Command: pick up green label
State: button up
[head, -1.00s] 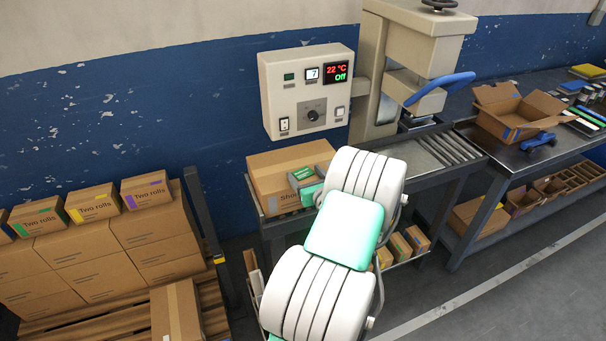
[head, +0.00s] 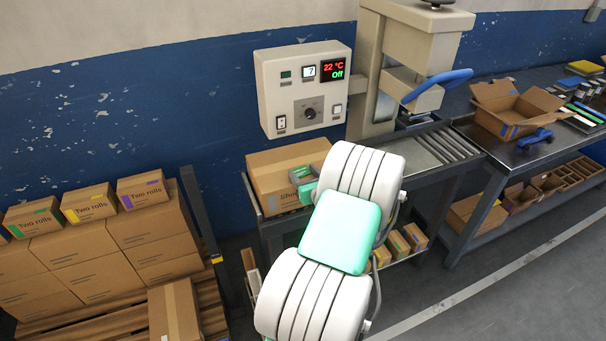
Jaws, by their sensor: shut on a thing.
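A box with a green label (head: 56,207) and the words "Two rolls" sits on the carton stack at the left. I cannot see what my gripper holds.
A roller table (head: 440,148) and another open carton (head: 512,105) are at the right. Clear floor lies at lower right.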

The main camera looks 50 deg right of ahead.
jog(key=s+r, duration=0.1)
jog(key=r, duration=0.1)
jog(key=s+a+r, duration=0.1)
jog(key=s+r, duration=0.1)
jog(key=r, duration=0.1)
jog(key=s+a+r, duration=0.1)
jog(key=r, duration=0.2)
jog(key=shift+s+a, duration=0.15)
jog(key=shift+s, duration=0.05)
grip_shut()
jog(key=r+v, duration=0.2)
jog(key=v, duration=0.7)
jog(key=shift+c, duration=1.1)
grip_release()
jog(key=shift+w+a, duration=0.1)
jog(key=o, duration=1.7)
